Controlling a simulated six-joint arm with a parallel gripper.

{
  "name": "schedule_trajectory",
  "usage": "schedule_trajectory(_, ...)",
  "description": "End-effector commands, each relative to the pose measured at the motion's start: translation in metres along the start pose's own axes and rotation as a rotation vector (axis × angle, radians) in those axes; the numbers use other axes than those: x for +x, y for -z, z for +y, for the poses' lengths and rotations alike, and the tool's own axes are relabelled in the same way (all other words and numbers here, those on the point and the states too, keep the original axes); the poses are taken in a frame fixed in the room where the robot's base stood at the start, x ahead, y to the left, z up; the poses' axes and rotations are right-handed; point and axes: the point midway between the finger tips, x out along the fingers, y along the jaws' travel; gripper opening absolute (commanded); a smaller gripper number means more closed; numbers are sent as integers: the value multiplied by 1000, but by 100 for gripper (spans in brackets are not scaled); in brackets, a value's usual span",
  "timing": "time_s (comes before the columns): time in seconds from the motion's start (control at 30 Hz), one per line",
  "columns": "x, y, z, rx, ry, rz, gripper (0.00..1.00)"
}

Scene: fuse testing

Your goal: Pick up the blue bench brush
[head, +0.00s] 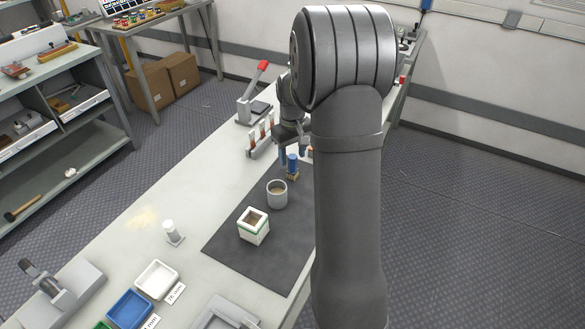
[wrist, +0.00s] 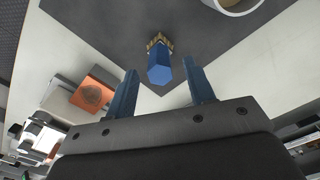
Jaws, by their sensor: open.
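The blue bench brush (head: 292,163) stands upright on the dark mat, with its blue handle up and tan bristles below. In the wrist view the brush (wrist: 159,66) is seen nearly end-on, its bristles showing behind the handle. My gripper (wrist: 165,82) is open, with one blue finger to each side of the brush's line in that view. The handle shows just beyond the gap between the fingertips, with nothing held. In the head view my gripper (head: 296,152) is close by the brush and partly hidden by my arm.
A grey cup (head: 277,194) stands close to the brush on the dark mat (head: 232,241). A white square box (head: 254,226) is nearer. A rack with brown tubes (head: 262,137) and a red-handled press (head: 254,98) stand beyond. The bench's left side is partly clear.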

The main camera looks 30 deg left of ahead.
Motion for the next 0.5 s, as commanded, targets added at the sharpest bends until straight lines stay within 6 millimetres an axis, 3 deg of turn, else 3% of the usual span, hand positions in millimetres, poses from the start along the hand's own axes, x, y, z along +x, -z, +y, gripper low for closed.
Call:
schedule_trajectory(0.13,14,0,0,0,0,0,49)
schedule_trajectory(0.37,15,0,0,0,0,0,49)
schedule_trajectory(0.5,15,0,0,0,0,0,24)
